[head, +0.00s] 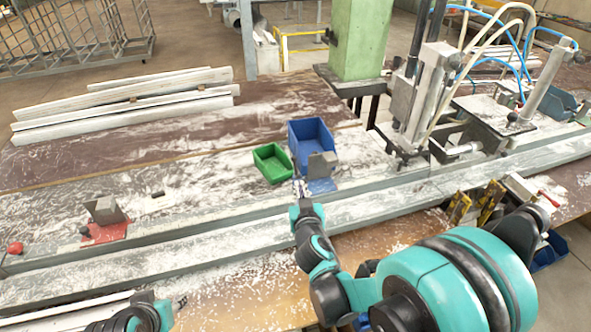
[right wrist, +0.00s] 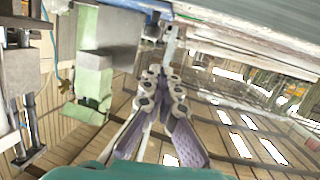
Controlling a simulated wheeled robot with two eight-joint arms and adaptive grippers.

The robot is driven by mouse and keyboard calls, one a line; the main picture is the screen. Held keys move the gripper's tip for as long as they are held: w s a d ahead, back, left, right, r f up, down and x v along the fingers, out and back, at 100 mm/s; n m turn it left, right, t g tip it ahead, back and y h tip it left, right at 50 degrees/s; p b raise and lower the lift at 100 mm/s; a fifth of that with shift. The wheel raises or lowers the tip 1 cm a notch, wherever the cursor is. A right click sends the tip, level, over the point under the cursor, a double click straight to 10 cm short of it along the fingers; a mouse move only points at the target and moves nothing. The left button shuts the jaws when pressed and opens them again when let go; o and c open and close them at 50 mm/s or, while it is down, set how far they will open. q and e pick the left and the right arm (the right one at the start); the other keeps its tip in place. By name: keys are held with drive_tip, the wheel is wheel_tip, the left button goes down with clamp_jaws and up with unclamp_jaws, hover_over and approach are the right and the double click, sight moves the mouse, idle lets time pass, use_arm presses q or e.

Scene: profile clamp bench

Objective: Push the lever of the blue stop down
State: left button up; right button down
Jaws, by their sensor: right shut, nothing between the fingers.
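The blue stop shows in the head view as a grey block (head: 322,165) on a blue base plate (head: 321,186), just in front of the blue bin. I cannot make out its lever clearly. My right gripper (head: 300,187) is shut and empty, just left of the base plate and close to it; whether it touches the stop I cannot tell. In the right wrist view my right gripper's purple fingers (right wrist: 164,75) are together, with a pale upright part just beyond the tips. My left arm shows at the lower left of the head view; its gripper (head: 181,301) is small and unclear.
A blue bin (head: 312,136) and a green bin (head: 272,163) stand behind the stop. A second stop with a red base (head: 104,234) is at left. A long metal rail (head: 200,246) runs along the bench front. A clamp machine (head: 425,95) stands at right.

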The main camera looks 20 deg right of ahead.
sight(294, 161)
drive_tip(key=b+x, duration=0.3)
drive_tip(key=x, duration=1)
drive_tip(key=shift+s+d+f+b, duration=0.1)
drive_tip(key=shift+d+b, duration=0.05)
drive_tip(key=shift+b, duration=0.2)
drive_tip(key=shift+w, duration=0.5)
drive_tip(key=shift+w, duration=0.1)
drive_tip(key=shift+g+p, duration=0.3)
drive_tip(key=shift+p, duration=0.1)
